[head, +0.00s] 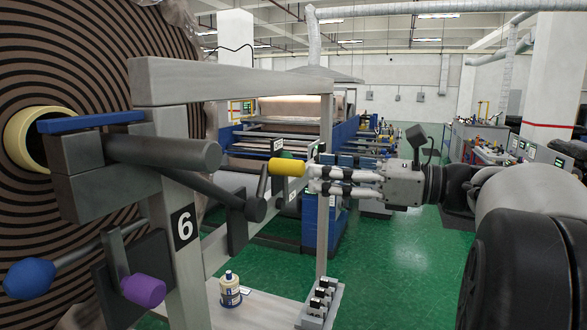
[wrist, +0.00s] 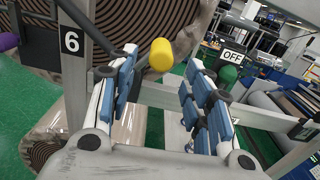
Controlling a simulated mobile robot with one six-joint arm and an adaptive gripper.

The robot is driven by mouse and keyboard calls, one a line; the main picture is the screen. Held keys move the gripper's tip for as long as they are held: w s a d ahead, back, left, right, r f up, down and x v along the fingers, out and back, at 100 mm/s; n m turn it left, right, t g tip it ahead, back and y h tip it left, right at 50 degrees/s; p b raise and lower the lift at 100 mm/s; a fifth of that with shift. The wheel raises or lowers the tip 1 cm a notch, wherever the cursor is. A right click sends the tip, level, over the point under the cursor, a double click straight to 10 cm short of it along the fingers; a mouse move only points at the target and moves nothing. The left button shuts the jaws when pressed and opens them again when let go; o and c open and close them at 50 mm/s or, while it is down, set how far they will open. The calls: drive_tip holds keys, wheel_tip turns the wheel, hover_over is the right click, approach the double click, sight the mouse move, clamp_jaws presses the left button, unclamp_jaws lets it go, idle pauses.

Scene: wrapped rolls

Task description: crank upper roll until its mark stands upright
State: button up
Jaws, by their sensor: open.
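A yellow crank handle (head: 287,168) sits on a dark crank arm at the grey frame marked 6. My gripper (head: 313,179) points left at it, with the fingertips just right of the handle. In the wrist view the gripper (wrist: 162,78) is open, and the yellow handle (wrist: 161,54) shows in the gap near the fingertips; I cannot tell whether they touch it. A big brown and black ringed roll (head: 75,60) with a cream core (head: 28,136) fills the left. I cannot make out an upright mark on any roll.
The grey frame post (head: 182,255) also carries a blue knob (head: 29,278), a purple handle (head: 144,290) and a thick dark bar (head: 165,153). A bottle (head: 230,290) stands on a low ledge. An OFF sign (wrist: 232,56) is above a green knob (wrist: 228,75). Green floor (head: 400,260) is open.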

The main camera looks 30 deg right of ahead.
sight(304, 170)
drive_tip(key=x, duration=0.7)
drive_tip(key=shift+d, duration=0.1)
drive_tip(key=shift+c, duration=0.6)
clamp_jaws()
